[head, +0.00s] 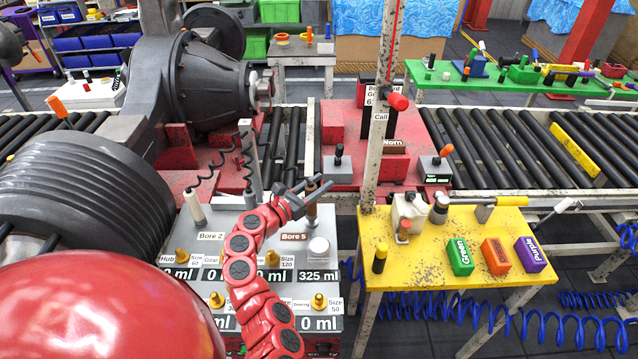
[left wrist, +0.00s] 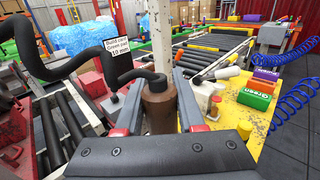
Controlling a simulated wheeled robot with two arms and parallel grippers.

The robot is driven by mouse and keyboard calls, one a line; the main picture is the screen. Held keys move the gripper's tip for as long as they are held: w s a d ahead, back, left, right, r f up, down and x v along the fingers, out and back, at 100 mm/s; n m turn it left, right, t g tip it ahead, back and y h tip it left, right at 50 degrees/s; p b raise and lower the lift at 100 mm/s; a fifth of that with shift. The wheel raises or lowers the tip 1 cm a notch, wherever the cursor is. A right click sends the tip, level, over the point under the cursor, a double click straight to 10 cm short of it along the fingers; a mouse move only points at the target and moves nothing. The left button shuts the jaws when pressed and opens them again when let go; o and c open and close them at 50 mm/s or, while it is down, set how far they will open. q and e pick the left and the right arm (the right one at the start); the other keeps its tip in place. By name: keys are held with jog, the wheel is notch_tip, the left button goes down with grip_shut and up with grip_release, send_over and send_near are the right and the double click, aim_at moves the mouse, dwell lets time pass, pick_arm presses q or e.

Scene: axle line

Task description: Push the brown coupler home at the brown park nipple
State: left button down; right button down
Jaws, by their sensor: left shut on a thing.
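My left gripper (head: 313,190) is shut on the brown coupler (head: 312,213), which stands upright at the back right of the grey panel, by the Bore 5 label (head: 294,237). In the left wrist view the brown coupler (left wrist: 158,108) sits between the two fingers of my left gripper (left wrist: 158,98), with a black coiled hose (left wrist: 75,68) joined to its top. The coupler's lower end is hidden there by the gripper body. I cannot make out the brown park nipple, nor whether the coupler is fully seated. My right gripper is not in view.
A white coupler (head: 195,208) with a coiled hose stands left on the panel. Several brass nipples line its front, such as one at Size 120 (head: 272,259). A yellow table (head: 440,270) with coloured blocks stands right. A speckled post (head: 382,130) rises just behind.

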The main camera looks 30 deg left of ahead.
pick_arm(q)
jog(key=shift+f+b, duration=0.65)
jog(key=shift+f, duration=0.45)
jog(key=shift+c, duration=2.2)
grip_release()
jog(key=shift+s, duration=0.15)
jog(key=b+v, duration=0.5)
jog(key=v, duration=1.2)
